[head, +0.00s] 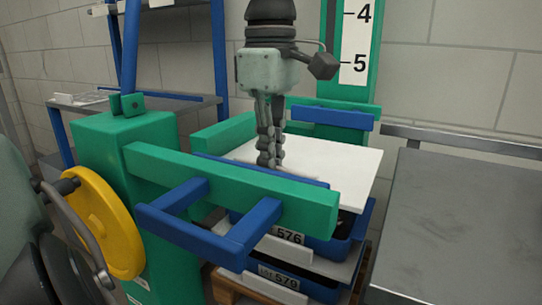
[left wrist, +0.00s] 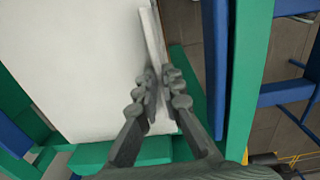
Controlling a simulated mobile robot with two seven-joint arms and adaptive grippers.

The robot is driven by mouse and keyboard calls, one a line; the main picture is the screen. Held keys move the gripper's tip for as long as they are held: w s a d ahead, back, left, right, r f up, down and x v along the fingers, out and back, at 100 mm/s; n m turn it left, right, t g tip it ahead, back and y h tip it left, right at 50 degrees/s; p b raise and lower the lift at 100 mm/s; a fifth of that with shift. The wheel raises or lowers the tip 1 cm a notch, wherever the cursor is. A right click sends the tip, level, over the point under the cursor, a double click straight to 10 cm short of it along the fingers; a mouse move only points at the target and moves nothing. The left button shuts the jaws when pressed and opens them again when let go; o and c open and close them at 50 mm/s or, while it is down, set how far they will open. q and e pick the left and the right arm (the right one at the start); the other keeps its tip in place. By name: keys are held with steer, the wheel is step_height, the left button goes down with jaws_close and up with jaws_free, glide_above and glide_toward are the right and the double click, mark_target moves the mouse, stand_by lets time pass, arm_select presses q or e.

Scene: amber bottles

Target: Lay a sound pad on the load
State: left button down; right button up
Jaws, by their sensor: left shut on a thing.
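A broad white pad (head: 335,170) lies about level over the load in the head view. It also fills the upper left of the left wrist view (left wrist: 75,60). The load is a stack of blue trays (head: 325,248) with dark contents, carrying white labels. My left gripper (head: 268,163) reaches down from above at the pad's left part. In the left wrist view its fingers (left wrist: 155,90) are shut on a thin white strip along the pad's edge. The head view does not show whether the pad rests on the top tray. My right gripper is in neither view.
A green frame arm (head: 240,190) with blue bars (head: 190,232) crosses in front of the load. A yellow handwheel (head: 95,220) sits on the green post at left. A bare grey table (head: 465,220) stands at right. A numbered scale (head: 357,45) rises behind.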

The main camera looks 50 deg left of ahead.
arm_select(q)
steer(key=shift+d+f+b, duration=0.1)
steer(key=shift+f+b, duration=0.6)
steer(key=shift+f, duration=0.2)
stand_by(0.6)
steer(key=c, duration=1.6)
jaws_free()
step_height(320, 180, up, 12)
steer(key=shift+s, duration=0.1)
